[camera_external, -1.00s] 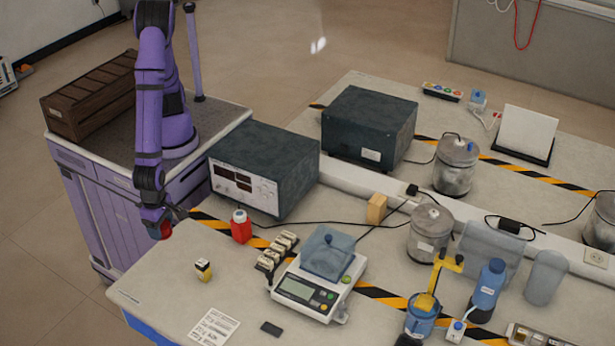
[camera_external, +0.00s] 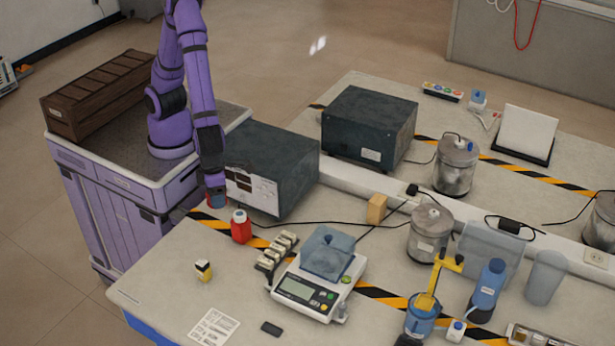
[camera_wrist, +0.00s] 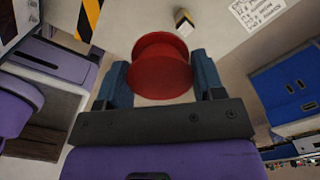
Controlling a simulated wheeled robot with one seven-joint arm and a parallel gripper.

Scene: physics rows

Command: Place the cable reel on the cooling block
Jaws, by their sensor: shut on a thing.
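The cable reel (camera_wrist: 160,66) is a red spool, held between the two blue fingers of my gripper (camera_wrist: 162,76) in the wrist view. In the external view my gripper (camera_external: 215,197) hangs in front of the grey instrument's left part, just behind the red bottle. Only a little of the reel shows there. I cannot tell for certain which object is the cooling block; a low rack-like block with several pale-topped pieces (camera_external: 277,250) stands left of the balance.
A red bottle with a white cap (camera_external: 241,228) stands close to my gripper. The grey instrument (camera_external: 262,170) is beside my arm. A balance (camera_external: 312,288), a small yellow-black block (camera_external: 203,270) and a paper sheet (camera_external: 214,328) are on the bench. The bench's left front is mostly clear.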

